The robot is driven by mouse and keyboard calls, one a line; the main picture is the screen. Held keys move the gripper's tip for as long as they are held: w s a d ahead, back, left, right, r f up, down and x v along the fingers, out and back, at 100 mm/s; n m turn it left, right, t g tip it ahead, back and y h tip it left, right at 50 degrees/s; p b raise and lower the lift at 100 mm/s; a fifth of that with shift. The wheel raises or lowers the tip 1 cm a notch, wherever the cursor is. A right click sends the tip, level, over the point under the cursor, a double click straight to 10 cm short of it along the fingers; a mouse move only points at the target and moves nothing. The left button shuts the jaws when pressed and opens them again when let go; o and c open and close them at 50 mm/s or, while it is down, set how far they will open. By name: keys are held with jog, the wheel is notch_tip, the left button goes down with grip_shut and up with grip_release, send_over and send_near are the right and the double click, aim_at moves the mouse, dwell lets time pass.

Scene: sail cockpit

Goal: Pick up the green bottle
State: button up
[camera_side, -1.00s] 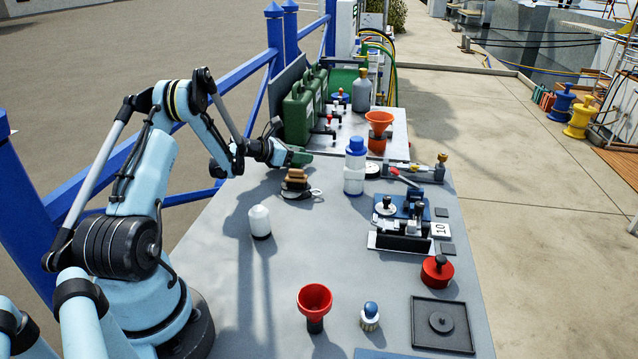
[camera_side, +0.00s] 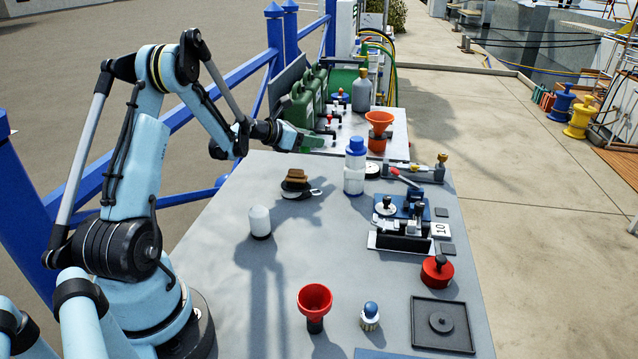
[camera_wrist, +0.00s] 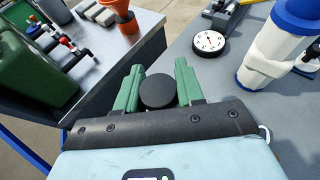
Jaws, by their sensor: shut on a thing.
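My gripper (camera_side: 290,136) is held out above the far left corner of the grey table. In the wrist view, its two green fingers (camera_wrist: 158,85) are closed on either side of a round black top (camera_wrist: 157,91). I take this to be the cap of the green bottle. The bottle's body is hidden below the cap and fingers, and in the side view the green at the jaws does not separate clearly into fingers and bottle.
A white bottle with a blue cap (camera_side: 355,165) and a gauge (camera_side: 373,171) stand right of the gripper. Green canisters (camera_side: 302,105) and an orange funnel (camera_side: 379,122) are on the table behind.

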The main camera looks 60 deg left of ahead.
jog(key=d+r, duration=0.4)
jog(key=d, duration=0.3)
jog(key=shift+w, duration=0.35)
jog(key=shift+r, duration=0.15)
